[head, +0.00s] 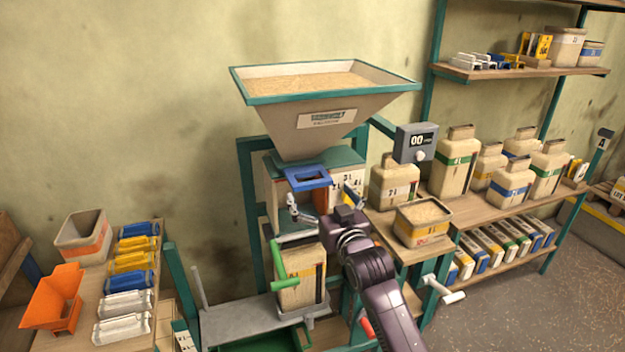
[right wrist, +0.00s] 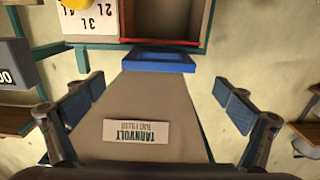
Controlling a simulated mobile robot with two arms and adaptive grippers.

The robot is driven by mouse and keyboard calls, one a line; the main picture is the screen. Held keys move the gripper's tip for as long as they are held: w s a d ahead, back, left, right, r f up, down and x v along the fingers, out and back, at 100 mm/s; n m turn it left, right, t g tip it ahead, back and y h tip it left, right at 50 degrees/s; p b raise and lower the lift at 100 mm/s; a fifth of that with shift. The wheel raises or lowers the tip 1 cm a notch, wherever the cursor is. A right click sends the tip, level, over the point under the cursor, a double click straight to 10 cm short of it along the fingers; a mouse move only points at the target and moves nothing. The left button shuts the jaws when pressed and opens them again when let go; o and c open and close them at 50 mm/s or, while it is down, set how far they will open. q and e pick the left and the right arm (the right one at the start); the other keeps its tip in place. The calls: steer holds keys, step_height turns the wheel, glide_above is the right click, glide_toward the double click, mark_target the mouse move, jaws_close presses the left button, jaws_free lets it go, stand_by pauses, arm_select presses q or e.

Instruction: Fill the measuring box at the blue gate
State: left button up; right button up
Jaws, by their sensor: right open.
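The blue gate (head: 307,178) sits at the foot of the big hopper (head: 322,118), which holds grain. In the right wrist view the gate (right wrist: 158,60) is a blue plate at the narrow end of the hopper. The measuring box (head: 342,194) stands just below it, with litre marks on its front. In the right wrist view its marked panel (right wrist: 95,18) shows beside a brown compartment (right wrist: 165,15) that looks empty. My right gripper (head: 322,206) is open in front of the box. In the right wrist view the gate lies between and beyond its blue-padded fingers, apart from them. My left gripper is not in view.
A cream container (head: 300,278) stands below the box, near a green handle (head: 285,285). A grain tub (head: 423,222) stands at right. A display (head: 416,143) reads 00. Shelves with jars are further right; a bench with an orange scoop (head: 52,298) is at left.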

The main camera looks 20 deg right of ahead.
mark_target(314, 184)
steer(key=w, duration=0.3)
steer(key=shift+w+p, duration=0.4)
steer(key=shift+w, duration=0.95)
steer(key=shift+c, duration=0.2)
